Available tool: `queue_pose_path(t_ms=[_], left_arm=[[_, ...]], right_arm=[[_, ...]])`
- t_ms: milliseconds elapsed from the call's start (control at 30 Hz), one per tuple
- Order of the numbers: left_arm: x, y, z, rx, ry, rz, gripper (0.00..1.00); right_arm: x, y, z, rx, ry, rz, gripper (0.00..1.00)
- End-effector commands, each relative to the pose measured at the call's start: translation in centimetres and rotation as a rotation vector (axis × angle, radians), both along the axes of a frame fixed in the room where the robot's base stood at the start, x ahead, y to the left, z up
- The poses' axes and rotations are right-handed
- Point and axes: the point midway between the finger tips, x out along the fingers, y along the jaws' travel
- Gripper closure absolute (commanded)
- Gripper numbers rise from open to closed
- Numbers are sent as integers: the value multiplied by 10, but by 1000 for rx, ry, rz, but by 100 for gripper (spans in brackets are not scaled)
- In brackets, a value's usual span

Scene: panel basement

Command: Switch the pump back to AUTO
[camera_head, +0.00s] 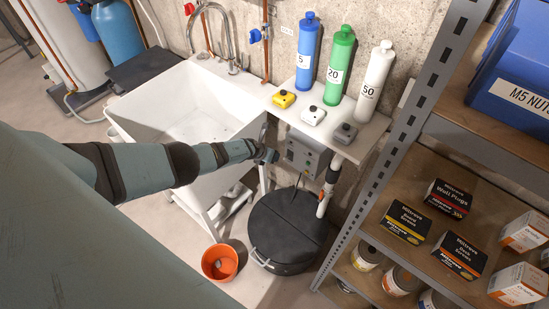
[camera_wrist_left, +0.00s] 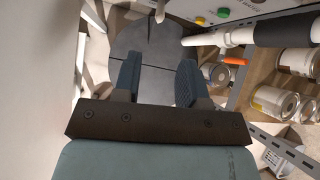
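A grey control box (camera_head: 306,157) with small buttons or lamps is mounted low on the wall under the white ledge. It is partly cut off at the top of the left wrist view, where its panel (camera_wrist_left: 236,10) shows a green, a yellow and a red round part. Any selector setting is too small to read. My left gripper (camera_head: 267,143) is just left of the box, apart from it. In the left wrist view its two fingers (camera_wrist_left: 158,68) are spread with nothing between them. My right gripper is not in view.
A white pipe (camera_wrist_left: 208,40) with an orange handle (camera_wrist_left: 235,61) runs beside the box. A round dark pit lid (camera_head: 287,228) lies below. The sink (camera_head: 160,95) is left, a metal shelf (camera_head: 392,140) right. The ledge (camera_head: 280,112) carries filter cartridges and small boxes.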

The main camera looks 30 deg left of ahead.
Motion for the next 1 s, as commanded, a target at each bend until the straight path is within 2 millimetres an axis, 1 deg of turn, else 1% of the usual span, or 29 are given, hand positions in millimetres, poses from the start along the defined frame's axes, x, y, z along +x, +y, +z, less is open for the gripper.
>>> queue_pose_path(t_ms=[233,800,867,900,967,1000], left_arm=[[3,8,6,-1,1,1,62],[2,6,5,-5,0,2,62],[-1,-3,2,-29,-3,14,62],[-5,-12,-2,-59,-5,29,62],[-16,-36,-9,-135,-11,69,62],[-26,-56,-14,-203,-17,109,62]], right_arm=[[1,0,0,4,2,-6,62],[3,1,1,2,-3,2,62],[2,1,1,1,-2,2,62],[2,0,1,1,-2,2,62],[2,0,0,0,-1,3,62],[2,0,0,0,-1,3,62]])
